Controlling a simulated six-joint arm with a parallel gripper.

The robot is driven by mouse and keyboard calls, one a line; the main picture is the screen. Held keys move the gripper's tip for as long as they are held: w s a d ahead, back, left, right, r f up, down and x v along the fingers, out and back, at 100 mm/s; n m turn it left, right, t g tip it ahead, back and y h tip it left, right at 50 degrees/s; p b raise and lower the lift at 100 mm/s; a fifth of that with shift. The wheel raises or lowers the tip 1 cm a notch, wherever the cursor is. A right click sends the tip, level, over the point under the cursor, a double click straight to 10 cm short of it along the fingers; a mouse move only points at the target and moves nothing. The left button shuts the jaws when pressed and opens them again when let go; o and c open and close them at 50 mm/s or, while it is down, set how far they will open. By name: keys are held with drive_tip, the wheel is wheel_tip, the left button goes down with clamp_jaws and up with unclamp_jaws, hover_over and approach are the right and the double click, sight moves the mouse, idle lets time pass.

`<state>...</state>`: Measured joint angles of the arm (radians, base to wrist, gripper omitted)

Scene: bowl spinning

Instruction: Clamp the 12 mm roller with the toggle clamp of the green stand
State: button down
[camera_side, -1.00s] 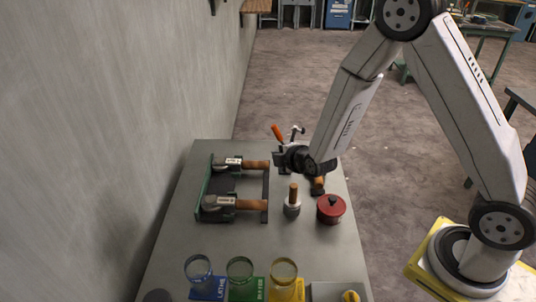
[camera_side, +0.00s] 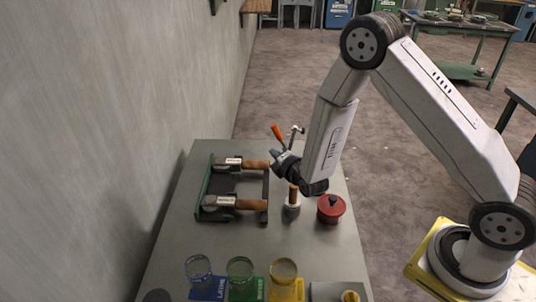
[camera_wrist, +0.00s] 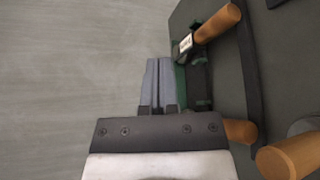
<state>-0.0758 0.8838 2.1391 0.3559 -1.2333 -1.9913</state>
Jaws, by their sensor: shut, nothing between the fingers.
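My gripper (camera_side: 276,157) is shut and empty, over the far right end of the rack. In the wrist view its fingers (camera_wrist: 160,64) lie together, left of a green edge (camera_wrist: 181,82). An orange-handled toggle clamp (camera_side: 278,132) with a metal arm stands just behind my gripper; its base is hidden, so I cannot tell its stand's colour. Two wooden-handled tools lie side by side on a dark rack with a green left edge (camera_side: 203,190): a far one (camera_side: 256,165) and a near one (camera_side: 250,205). Their white labels are unreadable here. I cannot tell which thing is the 12 mm roller.
A small upright tool with a wooden handle (camera_side: 293,192) and a red lidded pot (camera_side: 331,209) stand right of the rack. Blue, green (camera_side: 240,268) and yellow glasses line the front. A grey wall (camera_side: 130,130) runs along the left. The table between rack and glasses is clear.

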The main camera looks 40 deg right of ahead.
drive_tip(key=shift+w, duration=0.1)
drive_tip(key=w+d, duration=0.5)
drive_tip(key=w, duration=0.2)
drive_tip(key=shift+w+d+f, duration=0.15)
drive_tip(key=shift+d+f, duration=0.15)
drive_tip(key=shift+d, duration=0.05)
idle(0.7)
